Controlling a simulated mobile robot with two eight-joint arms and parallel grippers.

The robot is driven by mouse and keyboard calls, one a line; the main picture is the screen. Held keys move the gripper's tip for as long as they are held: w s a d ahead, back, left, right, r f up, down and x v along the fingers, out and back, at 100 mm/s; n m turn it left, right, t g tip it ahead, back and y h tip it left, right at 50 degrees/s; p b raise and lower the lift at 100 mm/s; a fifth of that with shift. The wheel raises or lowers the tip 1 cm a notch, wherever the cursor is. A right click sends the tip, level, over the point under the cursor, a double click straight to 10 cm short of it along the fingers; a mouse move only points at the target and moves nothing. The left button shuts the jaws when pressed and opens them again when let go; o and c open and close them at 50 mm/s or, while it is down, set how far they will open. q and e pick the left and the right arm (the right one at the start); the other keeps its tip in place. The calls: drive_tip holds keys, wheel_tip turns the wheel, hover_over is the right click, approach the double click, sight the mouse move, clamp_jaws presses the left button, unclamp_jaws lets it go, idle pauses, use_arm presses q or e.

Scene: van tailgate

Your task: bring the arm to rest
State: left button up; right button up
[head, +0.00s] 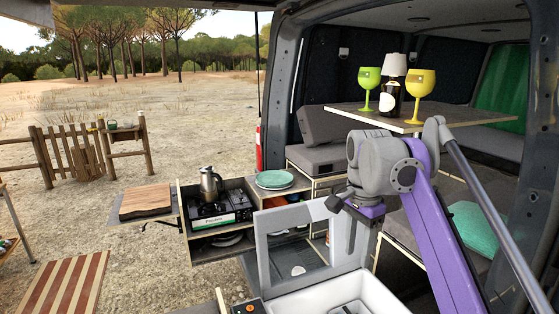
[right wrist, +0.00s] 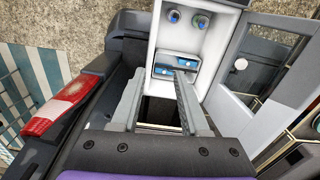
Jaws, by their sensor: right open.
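My right arm, purple and grey, reaches in from the lower right of the head view. Its right gripper (head: 345,232) points down above the open cool box (head: 385,290) at the van's tailgate. In the right wrist view the two grey fingers of this gripper (right wrist: 158,88) stand apart with nothing between them. The white inside of the cool box (right wrist: 205,62) shows beyond the fingers, with blue-topped items in it. My left gripper is not in view.
The cool box's framed lid (head: 262,250) stands raised beside the gripper. A drawer holds a stove (head: 215,212) with a metal pot (head: 210,184); teal plates (head: 274,179) are nearby. Two goblets (head: 368,88) (head: 421,92) and a lamp (head: 393,68) stand on a raised tabletop (head: 345,110).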

drive_tip(key=s+f+n+t, duration=0.3)
drive_tip(key=s+f+n, duration=0.3)
drive_tip(key=s+f, duration=0.4)
drive_tip(key=s+d+f+n+t, duration=0.1)
drive_tip(key=s+f+n+t, duration=0.2)
drive_tip(key=f, duration=1.4)
drive_tip(key=s+n, duration=0.3)
drive_tip(key=s, duration=0.3)
drive_tip(key=shift+s+n, duration=0.3)
drive_tip(key=shift+s, duration=0.05)
drive_tip(key=shift+d, duration=0.1)
